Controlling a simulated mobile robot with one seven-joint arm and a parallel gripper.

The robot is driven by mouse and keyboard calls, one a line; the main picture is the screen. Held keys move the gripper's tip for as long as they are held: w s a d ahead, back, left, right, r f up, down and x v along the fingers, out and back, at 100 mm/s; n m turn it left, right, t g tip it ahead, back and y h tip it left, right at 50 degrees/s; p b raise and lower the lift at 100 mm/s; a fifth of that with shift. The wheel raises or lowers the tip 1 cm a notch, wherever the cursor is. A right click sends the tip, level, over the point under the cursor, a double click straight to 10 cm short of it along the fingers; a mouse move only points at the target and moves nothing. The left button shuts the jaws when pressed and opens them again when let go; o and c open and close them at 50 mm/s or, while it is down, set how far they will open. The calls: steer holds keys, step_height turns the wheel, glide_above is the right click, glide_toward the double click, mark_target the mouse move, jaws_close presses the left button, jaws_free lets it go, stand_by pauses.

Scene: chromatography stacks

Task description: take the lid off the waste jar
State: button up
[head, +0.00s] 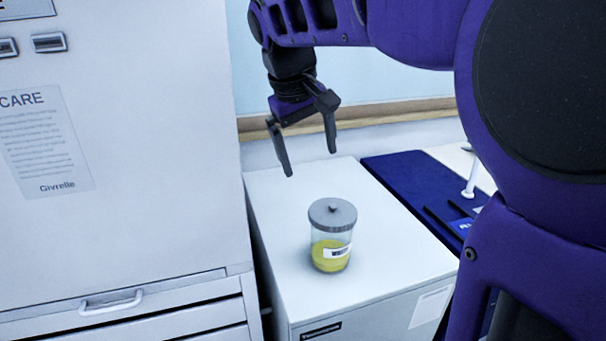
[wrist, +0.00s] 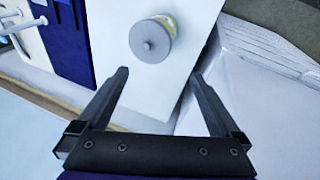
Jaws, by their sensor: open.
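The waste jar (head: 329,250) stands upright on a white cabinet top in the head view. It is clear, with yellow contents and a white label. Its grey lid (head: 333,213) with a small dark knob sits on top. In the wrist view the lid (wrist: 152,39) shows from above, with a little of the yellow jar (wrist: 168,20) behind its edge. My gripper (head: 310,162) is open and empty, above and behind the jar in the head view. In the wrist view its fingertips (wrist: 160,73) point toward the lid and are apart from it.
The white cabinet top (head: 284,213) is clear around the jar. A tall white cabinet (head: 130,200) stands close on the left. A dark blue mat (head: 405,177) with a white stand (head: 471,180) and dark items lies to the right.

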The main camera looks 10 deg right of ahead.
steer(key=b, duration=0.2)
glide_toward(324, 214)
steer(key=shift+d+f, duration=0.1)
steer(key=shift+f, duration=0.9)
steer(key=shift+w+b+x, duration=0.15)
steer(key=shift+x, duration=1.4)
steer(key=shift+w+b+x, duration=0.15)
steer(key=shift+x, duration=1.35)
steer(key=shift+r, duration=0.1)
steer(key=shift+c, duration=0.2)
